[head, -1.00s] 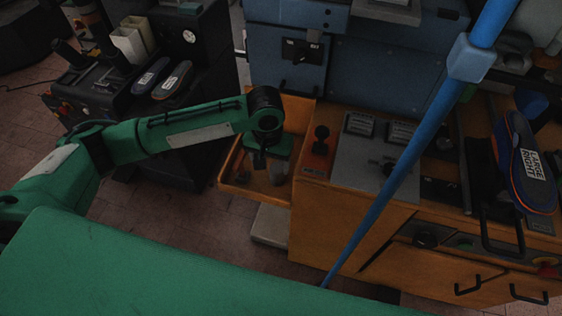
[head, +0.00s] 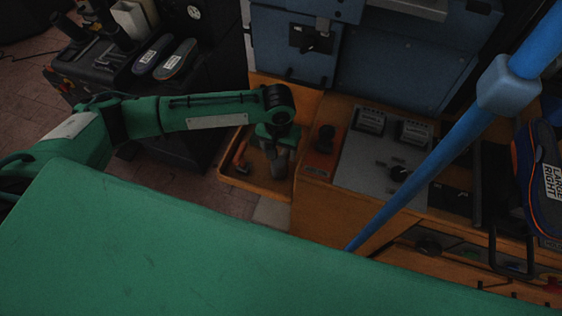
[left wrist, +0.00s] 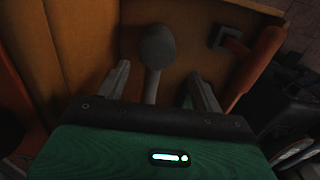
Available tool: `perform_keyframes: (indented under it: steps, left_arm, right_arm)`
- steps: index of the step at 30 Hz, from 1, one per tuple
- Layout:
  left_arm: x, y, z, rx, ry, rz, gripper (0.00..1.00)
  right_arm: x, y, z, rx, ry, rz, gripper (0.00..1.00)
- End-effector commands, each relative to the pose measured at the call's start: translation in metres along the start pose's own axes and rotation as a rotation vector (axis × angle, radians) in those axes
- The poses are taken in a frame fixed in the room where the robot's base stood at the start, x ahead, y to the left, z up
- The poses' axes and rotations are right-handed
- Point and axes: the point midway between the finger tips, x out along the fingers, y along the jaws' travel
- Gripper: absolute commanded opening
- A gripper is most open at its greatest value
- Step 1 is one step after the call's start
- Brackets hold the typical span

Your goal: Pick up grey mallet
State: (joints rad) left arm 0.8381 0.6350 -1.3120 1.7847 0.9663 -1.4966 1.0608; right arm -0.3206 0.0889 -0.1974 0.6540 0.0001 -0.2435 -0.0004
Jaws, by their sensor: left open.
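The grey mallet (left wrist: 158,48) lies in an orange-brown wooden tray. In the left wrist view its rounded grey head is beyond my fingertips and its handle runs back between the fingers. My left gripper (left wrist: 160,72) is open, with one finger on each side of the handle and visible gaps between. In the head view my left gripper (head: 277,138) hangs over the tray (head: 262,194), and a grey part of the mallet (head: 281,162) shows just below it. The lower handle is hidden by the gripper body. My right gripper is not in view.
A bench with a grey control panel (head: 375,165) stands to the right. A blue pole (head: 440,155) crosses the front.

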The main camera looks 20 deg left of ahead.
Motion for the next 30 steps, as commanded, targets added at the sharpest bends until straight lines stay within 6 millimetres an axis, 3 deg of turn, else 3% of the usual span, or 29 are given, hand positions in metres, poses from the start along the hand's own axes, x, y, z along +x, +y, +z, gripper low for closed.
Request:
perform_keyframes:
  steps: [8,13,21,30]
  left_arm:
    - [0.029,0.007,0.002,0.001,-0.001,-0.001,0.67]
    - [0.050,0.007,0.002,0.000,0.000,-0.001,0.67]
    - [0.054,0.007,0.002,0.001,0.001,0.000,0.67]
    - [0.054,0.007,0.002,0.000,0.001,0.000,0.10]
  right_arm:
    - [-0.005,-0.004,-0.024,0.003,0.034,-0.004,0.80]
    - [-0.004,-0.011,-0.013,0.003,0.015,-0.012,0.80]
    - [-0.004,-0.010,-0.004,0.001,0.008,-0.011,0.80]
    - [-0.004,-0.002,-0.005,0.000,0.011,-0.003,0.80]
